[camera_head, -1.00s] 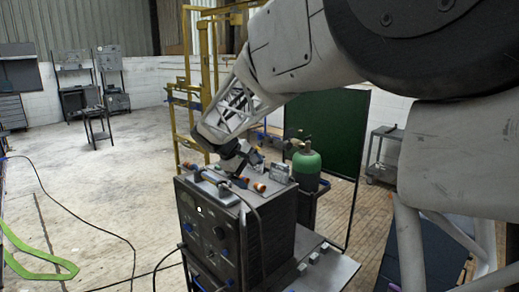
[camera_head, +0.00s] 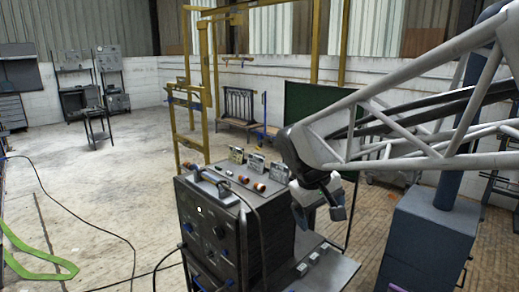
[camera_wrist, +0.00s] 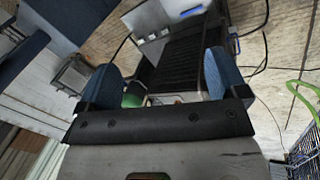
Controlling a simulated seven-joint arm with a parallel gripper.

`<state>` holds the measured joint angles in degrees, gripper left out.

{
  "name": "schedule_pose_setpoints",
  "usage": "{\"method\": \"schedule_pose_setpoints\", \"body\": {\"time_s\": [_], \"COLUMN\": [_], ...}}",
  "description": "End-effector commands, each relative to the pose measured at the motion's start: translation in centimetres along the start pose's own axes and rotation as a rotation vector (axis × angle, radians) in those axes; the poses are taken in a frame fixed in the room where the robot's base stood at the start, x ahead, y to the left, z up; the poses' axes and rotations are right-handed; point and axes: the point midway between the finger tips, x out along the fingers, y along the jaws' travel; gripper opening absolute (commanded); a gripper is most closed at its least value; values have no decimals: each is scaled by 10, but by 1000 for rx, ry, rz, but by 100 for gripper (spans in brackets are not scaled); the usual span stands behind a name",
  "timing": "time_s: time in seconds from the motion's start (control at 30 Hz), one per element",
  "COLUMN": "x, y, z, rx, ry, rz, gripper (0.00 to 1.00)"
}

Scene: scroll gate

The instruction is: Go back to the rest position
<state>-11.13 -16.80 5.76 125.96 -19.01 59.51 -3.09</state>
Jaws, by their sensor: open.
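My gripper (camera_head: 318,212) hangs at the end of my lattice arm, to the right of the dark boxy machine (camera_head: 222,228) and apart from it in the picture. In the wrist view my gripper (camera_wrist: 165,78) shows its two blue-grey fingers spread wide with nothing held between them. The ribbed side of the machine (camera_wrist: 183,55) appears beyond the fingers. A bit of a green cylinder (camera_wrist: 132,101) shows past the left finger; the rest is hidden.
The machine stands on a cart with a low metal shelf (camera_head: 325,272). A yellow frame (camera_head: 205,90) and a dark green panel (camera_head: 315,105) stand behind. A blue-grey cabinet (camera_head: 425,240) is at the right. Cables lie on the open floor (camera_head: 90,180) at left.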

Motion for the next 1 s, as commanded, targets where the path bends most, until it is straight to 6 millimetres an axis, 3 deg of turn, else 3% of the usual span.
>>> {"method": "schedule_pose_setpoints", "body": {"time_s": [0.2,0.6,0.8,1.0], "x": [5,22,32,38], "y": [-3,-25,-39,-46], "z": [59,153,188,203], "rx": [112,321,406,447], "ry": [23,73,94,105], "rz": [-61,-167,-209,-229], "gripper": [92,92,92,92]}}
